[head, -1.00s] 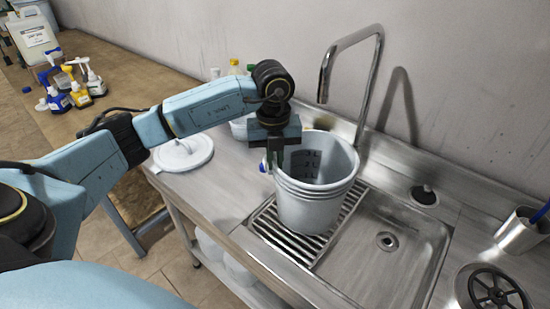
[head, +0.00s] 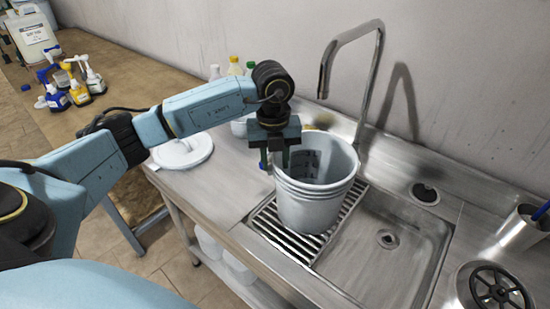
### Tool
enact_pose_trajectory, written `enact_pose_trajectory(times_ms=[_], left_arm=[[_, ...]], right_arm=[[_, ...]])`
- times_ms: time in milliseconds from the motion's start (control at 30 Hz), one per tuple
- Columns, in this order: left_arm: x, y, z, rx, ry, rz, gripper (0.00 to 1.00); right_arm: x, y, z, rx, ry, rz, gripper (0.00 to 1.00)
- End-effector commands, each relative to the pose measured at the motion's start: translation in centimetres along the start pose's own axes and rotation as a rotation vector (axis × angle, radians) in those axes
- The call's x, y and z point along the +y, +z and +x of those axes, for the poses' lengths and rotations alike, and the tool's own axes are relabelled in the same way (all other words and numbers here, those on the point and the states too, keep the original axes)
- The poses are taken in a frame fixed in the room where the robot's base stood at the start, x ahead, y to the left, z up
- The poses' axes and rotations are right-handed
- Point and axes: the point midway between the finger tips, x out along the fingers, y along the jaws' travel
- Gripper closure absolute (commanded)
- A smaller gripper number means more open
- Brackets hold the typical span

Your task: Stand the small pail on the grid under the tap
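The small pail (head: 310,203) is pale grey-white with volume marks inside. It stands upright on the slatted metal grid (head: 284,238) at the left of the sink. The tap (head: 352,42) arches from behind, and its spout end is above the pail's rear rim. My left gripper (head: 274,162) is at the pail's left rim, pointing down. Its fingers look spread, one outside the wall and one at the rim or just inside; exact contact is hard to see. My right gripper is not in view.
The sink basin (head: 385,262) is empty, right of the grid. A white lid (head: 182,152) lies on the counter at left. Bottles (head: 234,66) stand behind my gripper. A metal cup (head: 521,228) and a dark handwheel (head: 496,291) are at the right.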

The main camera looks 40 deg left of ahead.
Motion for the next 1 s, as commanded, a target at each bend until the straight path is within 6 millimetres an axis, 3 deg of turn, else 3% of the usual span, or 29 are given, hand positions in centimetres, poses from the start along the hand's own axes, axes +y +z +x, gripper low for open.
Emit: enact_pose_trajectory(times_ms=[367, 467, 800, 1000], left_arm=[[0.0, 0.0, -0.7, 0.000, 0.000, 0.000, 0.67], [-0.1, 0.1, -2.1, -0.002, -0.002, 0.000, 0.67], [-0.1, 0.1, -9.7, -0.003, -0.003, -0.001, 0.67], [0.0, 0.0, -12.6, -0.002, 0.000, 0.000, 0.67]], right_arm=[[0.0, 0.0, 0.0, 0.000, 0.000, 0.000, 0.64], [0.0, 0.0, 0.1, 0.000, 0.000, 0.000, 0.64], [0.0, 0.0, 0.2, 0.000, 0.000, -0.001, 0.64], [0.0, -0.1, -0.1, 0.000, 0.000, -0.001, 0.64]])
